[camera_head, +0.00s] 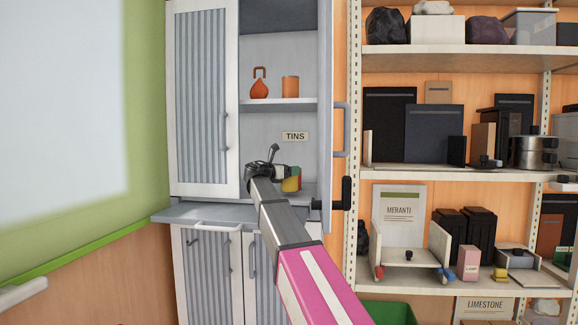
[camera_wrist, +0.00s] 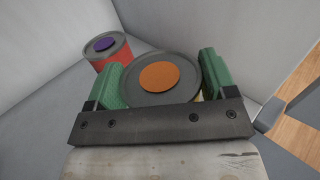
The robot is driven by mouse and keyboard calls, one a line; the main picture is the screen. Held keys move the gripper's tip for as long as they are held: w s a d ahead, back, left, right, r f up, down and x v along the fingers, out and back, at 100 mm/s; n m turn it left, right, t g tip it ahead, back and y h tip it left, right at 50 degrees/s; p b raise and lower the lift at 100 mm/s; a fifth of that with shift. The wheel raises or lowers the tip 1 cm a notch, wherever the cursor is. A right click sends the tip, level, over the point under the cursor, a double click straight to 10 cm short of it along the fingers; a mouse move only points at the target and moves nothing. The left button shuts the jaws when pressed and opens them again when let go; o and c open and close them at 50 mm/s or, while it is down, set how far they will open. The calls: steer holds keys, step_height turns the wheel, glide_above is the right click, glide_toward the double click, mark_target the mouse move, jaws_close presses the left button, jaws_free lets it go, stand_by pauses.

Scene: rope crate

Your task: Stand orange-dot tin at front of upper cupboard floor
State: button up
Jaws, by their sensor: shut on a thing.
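The orange-dot tin (camera_wrist: 128,92) has a grey lid with an orange disc, seen from above in the wrist view. My gripper (camera_wrist: 163,80) is shut on it, with a green pad on each side. In the head view my gripper (camera_head: 285,180) reaches inside the upper cupboard (camera_head: 327,60), low under the TINS label, and largely hides the tin. A red tin (camera_wrist: 117,56) with a purple dot stands close behind to the left in the wrist view, by the inner walls. I cannot tell whether the held tin touches the cupboard floor (camera_wrist: 45,125).
The left cupboard door (camera_head: 205,100) is closed; the right side is open. A shelf (camera_head: 280,104) above my gripper holds an orange flask-shaped thing (camera_head: 259,88) and an orange cup (camera_head: 290,87). A loaded shelf rack (camera_head: 460,174) stands to the right.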

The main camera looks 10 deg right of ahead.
steer(key=shift+f, duration=0.4)
steer(key=shift+f, duration=0.45)
stand_by(0.5)
steer(key=o, duration=1.2)
steer(key=v, duration=1)
steer(key=shift+s+a, duration=0.2)
steer(key=shift+a, duration=0.15)
